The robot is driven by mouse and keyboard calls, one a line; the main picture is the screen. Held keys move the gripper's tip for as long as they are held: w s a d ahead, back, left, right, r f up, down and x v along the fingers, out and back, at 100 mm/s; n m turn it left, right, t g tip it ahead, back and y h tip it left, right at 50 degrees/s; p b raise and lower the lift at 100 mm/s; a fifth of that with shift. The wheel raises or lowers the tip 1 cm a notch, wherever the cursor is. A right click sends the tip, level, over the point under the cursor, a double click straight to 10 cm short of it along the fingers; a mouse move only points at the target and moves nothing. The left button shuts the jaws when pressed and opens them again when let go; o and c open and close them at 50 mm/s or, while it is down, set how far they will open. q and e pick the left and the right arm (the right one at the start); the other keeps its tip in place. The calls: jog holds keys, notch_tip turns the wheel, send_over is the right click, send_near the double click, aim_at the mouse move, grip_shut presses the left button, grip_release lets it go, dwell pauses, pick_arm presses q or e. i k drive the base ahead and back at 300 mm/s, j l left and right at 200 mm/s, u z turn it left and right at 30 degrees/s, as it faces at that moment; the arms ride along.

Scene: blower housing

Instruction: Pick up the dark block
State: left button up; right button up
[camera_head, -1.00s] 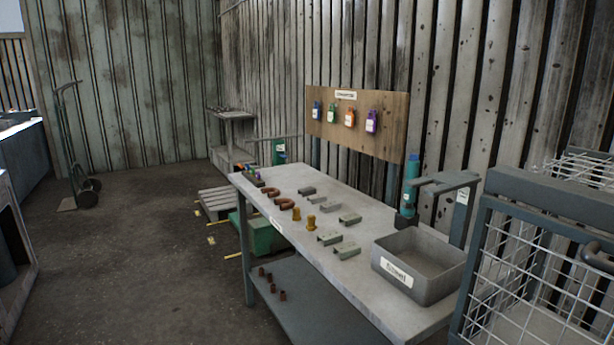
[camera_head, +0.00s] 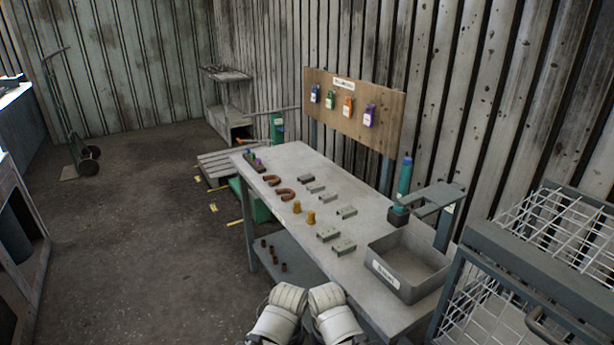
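The dark block (camera_head: 306,178) is a small, low, dark grey block lying flat on the grey workbench (camera_head: 345,250), toward its far end. It sits to the right of two reddish-brown U-shaped pieces and behind a row of lighter grey blocks. Nothing touches it. White rounded parts of my two arms show side by side at the bottom middle, in front of the bench edge. No gripper fingers can be seen, and both arms are well short of the dark block.
U-shaped pieces (camera_head: 285,193), yellow-brown pegs (camera_head: 311,217) and lighter grey blocks (camera_head: 344,247) lie on the bench. A labelled grey bin (camera_head: 400,283) stands at its near right end, beside a teal bottle (camera_head: 404,178). A wire cage (camera_head: 490,300) is at the right.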

aim_at(306, 179)
jog(key=i+j+z, duration=0.1)
jog(key=j, duration=0.25)
jog(key=i+j+z, duration=0.1)
jog(key=i+j, duration=0.15)
jog(key=i+j+z, duration=0.1)
jog(key=j, duration=0.35)
jog(key=i+j+z, duration=0.15)
jog(key=j, duration=0.25)
jog(key=i+j+z, duration=0.1)
jog(key=j, duration=0.3)
jog(key=i, duration=0.1)
